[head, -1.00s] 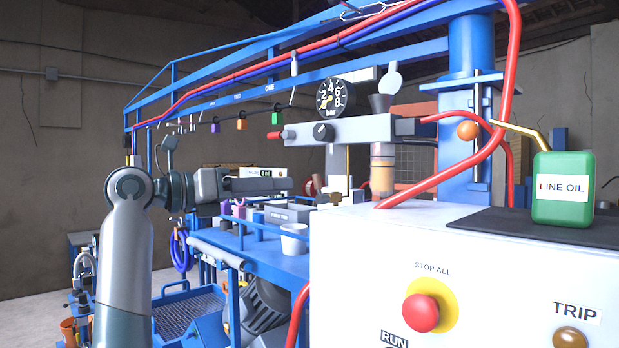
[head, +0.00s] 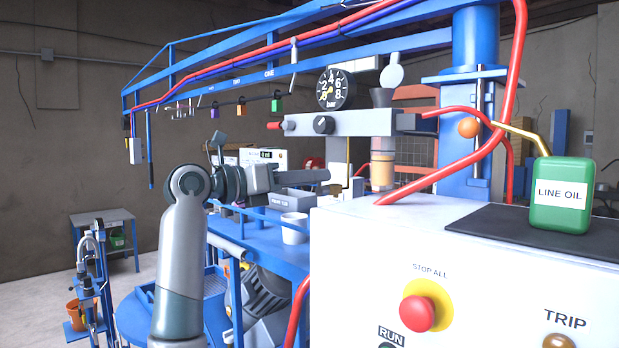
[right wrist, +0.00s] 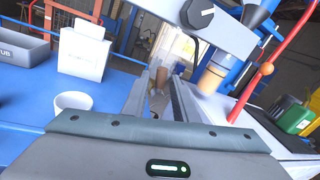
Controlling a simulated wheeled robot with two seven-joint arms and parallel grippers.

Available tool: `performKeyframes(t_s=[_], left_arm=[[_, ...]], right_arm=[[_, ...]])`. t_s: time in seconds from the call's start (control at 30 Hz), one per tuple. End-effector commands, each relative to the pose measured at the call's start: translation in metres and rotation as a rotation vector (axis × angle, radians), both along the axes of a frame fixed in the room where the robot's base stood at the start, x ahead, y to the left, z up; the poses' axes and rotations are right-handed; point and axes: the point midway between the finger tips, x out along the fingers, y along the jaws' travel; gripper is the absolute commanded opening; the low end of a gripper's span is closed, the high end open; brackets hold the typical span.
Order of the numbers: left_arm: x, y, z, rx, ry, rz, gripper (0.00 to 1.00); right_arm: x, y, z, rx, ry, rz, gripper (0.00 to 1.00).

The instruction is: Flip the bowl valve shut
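The amber bowl (head: 382,172) hangs under the grey air-service block (head: 345,124), which carries a black knob and a round gauge. I cannot make out the valve on the bowl clearly. My right gripper (head: 326,175) is to the left of the bowl and below the block, pointing right. In the right wrist view the two fingers (right wrist: 161,88) stand apart with a gap between them, nothing visibly held. The amber bowl (right wrist: 212,78) shows there to the right of the fingers, apart from them. My left gripper is not in view.
A white cabinet (head: 345,260) with a red stop button (head: 417,313) stands front right, a green oil can (head: 562,197) on top. A white cup (head: 294,228) and a grey bin (head: 291,201) sit on the blue bench. A red hose (head: 440,175) curves right of the bowl.

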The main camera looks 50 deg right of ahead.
Motion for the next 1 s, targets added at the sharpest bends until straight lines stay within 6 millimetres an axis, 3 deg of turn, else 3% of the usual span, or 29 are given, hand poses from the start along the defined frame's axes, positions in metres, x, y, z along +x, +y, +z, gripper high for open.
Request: performKeyframes(t_s=[0.03, 0.1, 0.37, 0.73, 1.0], left_arm=[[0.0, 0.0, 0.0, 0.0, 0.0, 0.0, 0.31], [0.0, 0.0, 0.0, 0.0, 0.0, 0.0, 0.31], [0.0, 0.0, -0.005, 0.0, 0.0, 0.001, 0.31], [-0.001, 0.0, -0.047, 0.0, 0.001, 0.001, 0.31], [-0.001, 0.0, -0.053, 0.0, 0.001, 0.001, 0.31]], right_arm=[[0.0, 0.0, 0.0, 0.0, 0.0, 0.0, 0.13], [0.0, 0.0, 0.0, 0.0, 0.0, 0.0, 0.0], [-0.001, 0.0, -0.001, -0.001, -0.016, 0.0, 0.0], [-0.007, 0.001, -0.003, -0.022, -0.206, 0.0, 0.0], [-0.009, 0.001, 0.003, -0.032, -0.285, 0.0, 0.0]])
